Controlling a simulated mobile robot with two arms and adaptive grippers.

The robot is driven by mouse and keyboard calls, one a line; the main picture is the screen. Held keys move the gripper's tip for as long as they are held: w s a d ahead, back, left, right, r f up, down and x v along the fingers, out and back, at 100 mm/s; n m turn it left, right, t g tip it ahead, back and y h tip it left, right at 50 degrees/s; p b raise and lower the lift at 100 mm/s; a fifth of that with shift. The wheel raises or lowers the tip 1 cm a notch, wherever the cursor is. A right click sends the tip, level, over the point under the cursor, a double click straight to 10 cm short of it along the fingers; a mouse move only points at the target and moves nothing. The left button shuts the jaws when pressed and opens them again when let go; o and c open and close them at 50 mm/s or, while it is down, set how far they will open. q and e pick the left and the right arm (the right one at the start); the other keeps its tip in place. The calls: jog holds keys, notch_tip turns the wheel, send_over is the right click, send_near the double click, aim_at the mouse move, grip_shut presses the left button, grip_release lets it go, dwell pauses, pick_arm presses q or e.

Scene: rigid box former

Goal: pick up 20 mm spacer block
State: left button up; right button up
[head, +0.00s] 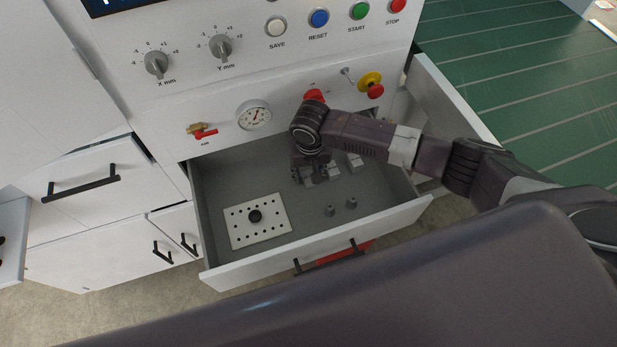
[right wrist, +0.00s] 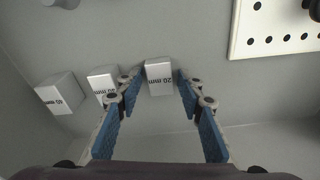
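The 20 mm spacer block (right wrist: 159,73) is a small white block with its label showing upside down in the right wrist view. It sits on the grey drawer floor. My right gripper (right wrist: 157,90) is open, with a blue-padded finger on each side of the block and visible gaps. In the head view, my right gripper (head: 311,172) reaches down into the open drawer and largely hides this block. A second white block (right wrist: 103,80), its label partly covered by a finger, and the 40 mm block (right wrist: 60,94) stand beside it. My left gripper is not in view.
The open drawer (head: 322,246) also holds a white perforated plate (head: 275,228) with a black knob and two small grey pieces (head: 329,210). The panel with a gauge (head: 254,115) and a red valve handle (head: 205,134) rises behind the drawer.

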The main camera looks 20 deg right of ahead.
grip_shut()
